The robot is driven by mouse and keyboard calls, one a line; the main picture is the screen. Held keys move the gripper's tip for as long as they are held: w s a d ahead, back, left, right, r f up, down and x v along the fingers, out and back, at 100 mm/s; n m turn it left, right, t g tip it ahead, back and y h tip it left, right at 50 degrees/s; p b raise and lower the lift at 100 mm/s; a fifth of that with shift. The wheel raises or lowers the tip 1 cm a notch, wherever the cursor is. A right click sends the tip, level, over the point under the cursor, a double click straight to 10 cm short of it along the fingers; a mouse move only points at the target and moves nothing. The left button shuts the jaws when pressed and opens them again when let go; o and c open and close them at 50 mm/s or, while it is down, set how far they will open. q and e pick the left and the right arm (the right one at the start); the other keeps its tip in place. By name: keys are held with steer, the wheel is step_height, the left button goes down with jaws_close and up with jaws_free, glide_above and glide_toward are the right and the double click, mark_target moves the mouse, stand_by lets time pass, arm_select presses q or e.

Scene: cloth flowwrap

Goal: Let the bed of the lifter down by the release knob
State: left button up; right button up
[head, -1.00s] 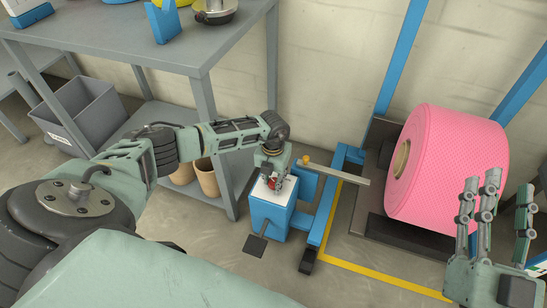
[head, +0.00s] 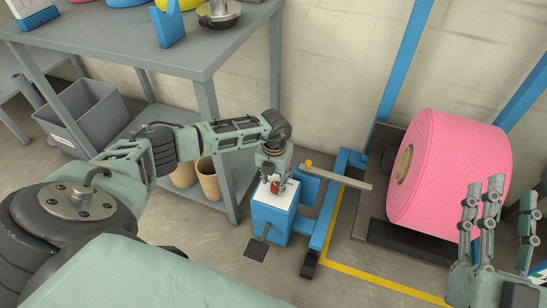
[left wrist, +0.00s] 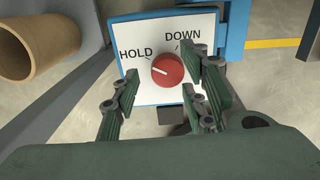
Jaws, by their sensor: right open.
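The red release knob (left wrist: 167,69) sits on a white plate (left wrist: 141,33) marked HOLD and DOWN. Its white mark is on its left side, towards HOLD. The plate tops a blue box (head: 270,219). My left gripper (left wrist: 160,88) is open, with its fingers either side of the knob; gaps show between fingers and knob. In the head view my left gripper (head: 273,186) points down at the box top and partly hides the knob. The lifter's dark bed (head: 409,239) is low, by the pink roll (head: 462,170). My right gripper (head: 511,190) is open and empty at the right.
A pedal (head: 257,249) is at the foot of the box. A grey bench (head: 120,40) stands at the left, with brown cardboard tubes (head: 208,180) below it. A grey bin (head: 84,117) is further left. A yellow line (head: 370,279) runs along the floor.

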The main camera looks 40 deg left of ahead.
mark_target(273, 185)
arm_select(q)
step_height(273, 185, up, 10)
steer(key=shift+s+r, duration=0.15)
steer(key=shift+r, duration=0.05)
stand_by(0.5)
